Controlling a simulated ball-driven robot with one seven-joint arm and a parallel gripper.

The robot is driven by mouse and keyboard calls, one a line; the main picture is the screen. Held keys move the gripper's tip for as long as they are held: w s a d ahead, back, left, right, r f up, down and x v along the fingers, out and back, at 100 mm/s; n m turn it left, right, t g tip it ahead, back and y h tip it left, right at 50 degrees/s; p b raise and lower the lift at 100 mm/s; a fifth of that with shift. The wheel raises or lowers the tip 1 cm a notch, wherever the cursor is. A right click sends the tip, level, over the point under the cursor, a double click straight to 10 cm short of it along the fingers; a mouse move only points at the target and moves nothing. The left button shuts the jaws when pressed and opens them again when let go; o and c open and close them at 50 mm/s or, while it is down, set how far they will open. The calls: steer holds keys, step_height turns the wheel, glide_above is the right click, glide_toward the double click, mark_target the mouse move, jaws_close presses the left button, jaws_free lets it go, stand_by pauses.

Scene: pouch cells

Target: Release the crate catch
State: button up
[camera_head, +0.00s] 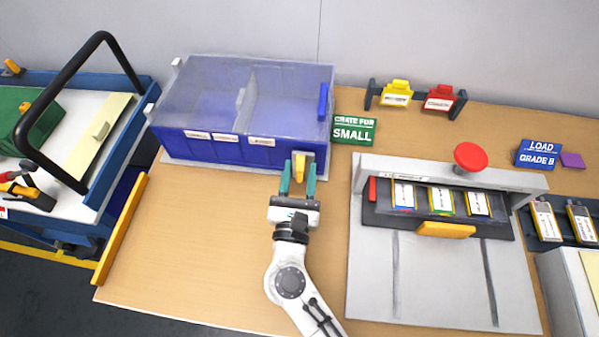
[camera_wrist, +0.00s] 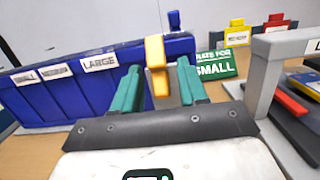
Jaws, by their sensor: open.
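The blue crate (camera_head: 180,147) stands at the back left of the bench under a clear lid (camera_head: 205,85). Its yellow catch (camera_head: 299,168) is on the front face near the right corner. It also shows in the wrist view (camera_wrist: 155,62), beside the label reading LARGE (camera_wrist: 100,63). My gripper (camera_head: 298,180) is in front of the catch with its teal fingers open. In the wrist view my gripper (camera_wrist: 160,88) has one finger on each side of the catch, with gaps visible. Whether a finger touches it I cannot tell.
A green sign reading SMALL (camera_head: 354,131) stands right of the crate. A grey press-like fixture (camera_head: 365,250) with a red knob (camera_head: 470,156) and several pouch cells stands to the right. A blue cart (camera_head: 150,88) is at the left. The bench's front left is clear.

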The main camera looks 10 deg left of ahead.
steer(key=s, duration=0.3)
steer(key=s+f+b, duration=0.1)
steer(key=s, duration=0.3)
steer(key=s+b, duration=0.1)
steer(key=s, duration=0.2)
steer(key=shift+s+a+f, duration=0.15)
steer(key=shift+s+f, duration=0.15)
